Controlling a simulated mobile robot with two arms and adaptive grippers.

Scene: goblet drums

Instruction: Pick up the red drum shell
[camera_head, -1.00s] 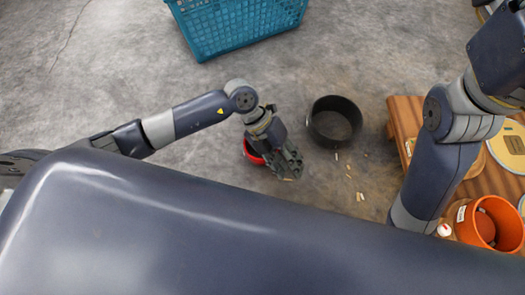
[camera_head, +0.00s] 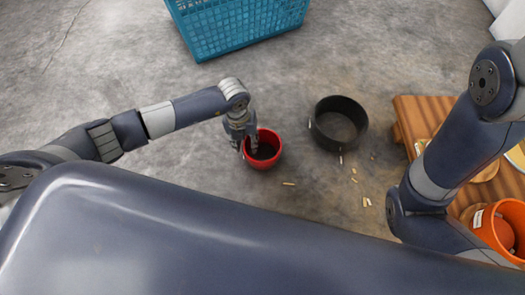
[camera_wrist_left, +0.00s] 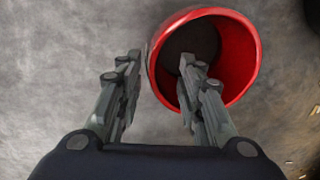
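The red drum shell (camera_head: 275,150) stands on the concrete floor, open end up, a round red cup with a dark inside. It also shows in the left wrist view (camera_wrist_left: 241,55). My left gripper (camera_head: 245,147) is over the shell's left rim. In the left wrist view my left gripper (camera_wrist_left: 160,60) is open, one finger outside the left wall and the other over or inside the opening. A gap shows between the fingers, with the rim between them. Whether either finger touches the wall cannot be told. My right arm is at the right; its gripper is out of view.
A black round shell (camera_head: 338,123) stands right of the red one. Small pale bits (camera_head: 366,201) are scattered on the floor. A wooden pallet or low table (camera_head: 408,108) and an orange container (camera_head: 508,218) are at the right. A blue crate (camera_head: 240,25) stands at the back.

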